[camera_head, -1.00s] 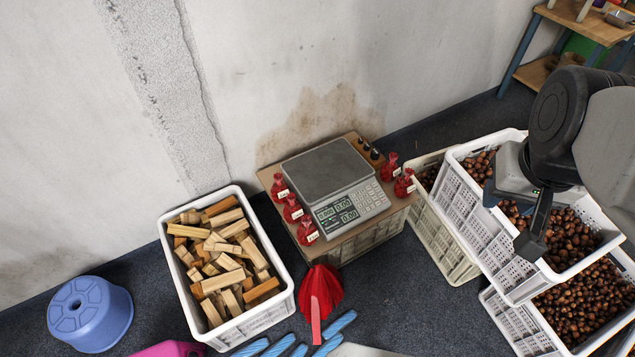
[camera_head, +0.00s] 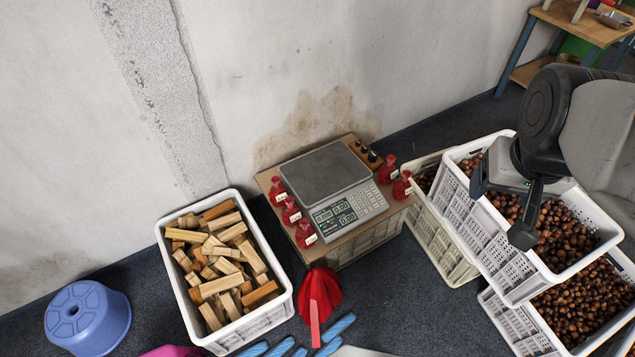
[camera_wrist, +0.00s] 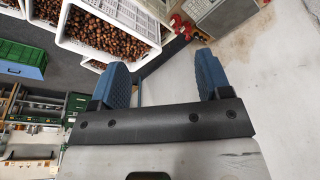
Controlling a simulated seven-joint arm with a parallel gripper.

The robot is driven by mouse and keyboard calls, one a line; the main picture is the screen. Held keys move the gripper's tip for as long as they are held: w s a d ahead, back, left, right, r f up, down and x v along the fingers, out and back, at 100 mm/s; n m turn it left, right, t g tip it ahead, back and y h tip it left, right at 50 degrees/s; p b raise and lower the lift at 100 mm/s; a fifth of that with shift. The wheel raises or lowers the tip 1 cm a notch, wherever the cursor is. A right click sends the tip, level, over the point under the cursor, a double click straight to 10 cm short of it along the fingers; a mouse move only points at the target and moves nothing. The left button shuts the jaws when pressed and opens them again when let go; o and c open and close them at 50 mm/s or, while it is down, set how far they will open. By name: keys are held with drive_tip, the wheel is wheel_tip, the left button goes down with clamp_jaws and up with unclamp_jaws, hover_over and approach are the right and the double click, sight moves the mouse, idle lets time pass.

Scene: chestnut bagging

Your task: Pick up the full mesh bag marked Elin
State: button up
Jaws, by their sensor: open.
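Several red mesh bags with white tags stand on the wooden board around the scale (camera_head: 325,173). Three are on its left: a rear bag (camera_head: 277,189), a middle bag (camera_head: 291,210) and a front bag (camera_head: 305,233). Two are on its right: a rear bag (camera_head: 387,169) and a front bag (camera_head: 402,185). The names on the tags are too small to read, so I cannot tell which is Elin. My gripper (camera_head: 528,220) is above the chestnut crates, right of the bags and well apart from them. In the wrist view my gripper (camera_wrist: 165,75) has its blue fingers apart, with nothing between them.
A white crate of chestnuts (camera_head: 462,205) is stacked beside the board, with another chestnut crate (camera_head: 508,318) in front. A crate of wood blocks (camera_head: 283,305) stands left. A red funnel-like object (camera_head: 318,293) and a blue stool (camera_head: 85,315) are on the floor.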

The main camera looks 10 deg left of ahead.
drive_tip(key=w+a+f+n+t, duration=0.1)
drive_tip(key=w+a+f+n, duration=0.1)
drive_tip(key=w+f, duration=0.65)
drive_tip(key=w+a+f+n+t, duration=0.2)
drive_tip(key=w+f, duration=0.1)
drive_tip(key=w, duration=1.1)
drive_tip(key=w+a+f+n+t+y, duration=0.1)
drive_tip(key=w+a+f+n, duration=0.1)
drive_tip(key=w+a+f, duration=0.5)
drive_tip(key=w+a+f+n+y, duration=0.25)
drive_tip(key=w+f, duration=0.25)
drive_tip(key=f, duration=0.4)
drive_tip(key=w+a+f+y, duration=0.1)
drive_tip(key=w+a+f, duration=0.1)
drive_tip(key=a+f, duration=0.6)
drive_tip(key=n+g+y, duration=0.1)
drive_tip(key=n+y, duration=0.4)
drive_tip(key=y, duration=0.3)
approach(305, 233)
drive_tip(key=w+a+r, duration=0.1)
drive_tip(key=w+a, duration=0.1)
drive_tip(key=w, duration=0.1)
drive_tip(key=shift+s+a, duration=0.1)
drive_tip(key=shift+s, duration=0.1)
